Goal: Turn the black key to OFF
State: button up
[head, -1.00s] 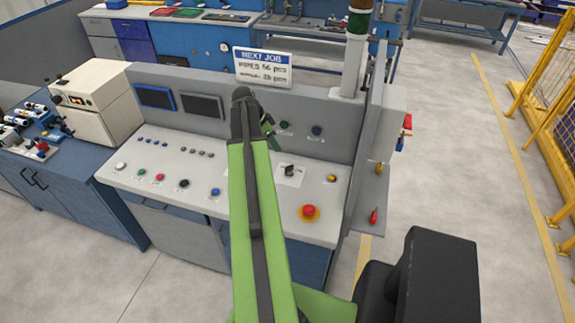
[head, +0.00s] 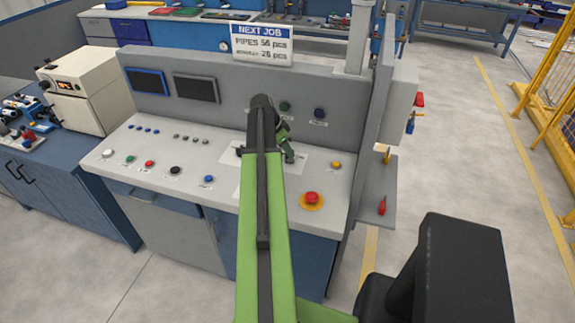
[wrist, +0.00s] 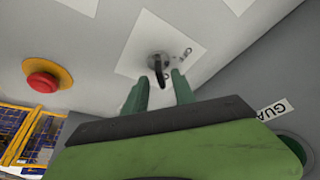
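The black key (wrist: 157,66) stands in a round switch on a white label plate (wrist: 139,47) in the wrist view. Its handle points down in that picture, towards my gripper. In the head view my gripper (head: 290,157) is over the label plate and hides the key.
A red mushroom button (head: 311,198) on a yellow ring sits to the right on the sloped grey console (head: 235,192). Coloured buttons (head: 174,170) lie to the left. A grey upright panel (head: 372,140) bounds the right side. A sign (head: 262,45) stands behind.

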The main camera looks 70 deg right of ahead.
jog(key=shift+b+x, duration=0.35)
jog(key=shift+x, duration=0.65)
jog(key=shift+c, duration=0.3)
